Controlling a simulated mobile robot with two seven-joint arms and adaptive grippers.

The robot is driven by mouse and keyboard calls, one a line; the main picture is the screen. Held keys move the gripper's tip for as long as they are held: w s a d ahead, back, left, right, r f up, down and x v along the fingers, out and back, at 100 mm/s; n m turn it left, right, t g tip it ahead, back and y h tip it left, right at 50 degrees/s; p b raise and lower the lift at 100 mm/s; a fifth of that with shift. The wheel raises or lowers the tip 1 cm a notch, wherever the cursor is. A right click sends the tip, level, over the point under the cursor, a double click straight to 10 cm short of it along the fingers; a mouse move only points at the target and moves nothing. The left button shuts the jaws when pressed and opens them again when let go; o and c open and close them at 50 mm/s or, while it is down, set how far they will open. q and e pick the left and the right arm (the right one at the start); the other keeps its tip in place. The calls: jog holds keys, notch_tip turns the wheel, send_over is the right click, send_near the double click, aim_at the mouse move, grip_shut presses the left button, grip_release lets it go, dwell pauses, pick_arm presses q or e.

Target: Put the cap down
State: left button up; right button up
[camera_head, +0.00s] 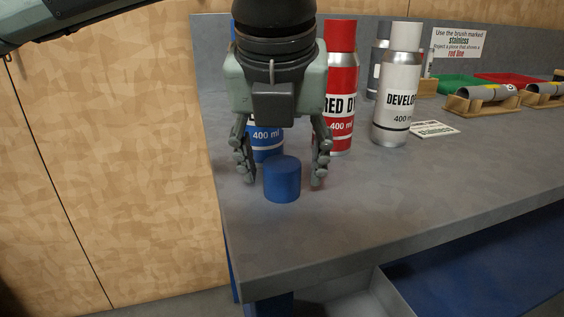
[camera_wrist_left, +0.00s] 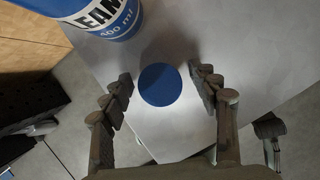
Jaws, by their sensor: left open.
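The blue cap (camera_head: 282,180) stands upright on the grey bench top near its left end. In the left wrist view the cap (camera_wrist_left: 160,84) shows as a round blue disc between the fingers. My left gripper (camera_head: 282,172) comes down from above, open, with one finger on each side of the cap and a gap on both sides. The blue can (camera_head: 267,140) stands just behind the cap, mostly hidden by my gripper. It also shows in the left wrist view (camera_wrist_left: 118,22). My right gripper is not clearly in view.
A red can (camera_head: 341,95) and a white developer can (camera_head: 398,90) stand to the right, with a grey can behind. Further right are a green tray (camera_head: 458,83), a red tray (camera_head: 500,78) and metal pieces on wooden stands. The bench front (camera_head: 400,205) is clear.

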pick_arm(q)
jog(key=v, duration=1.2)
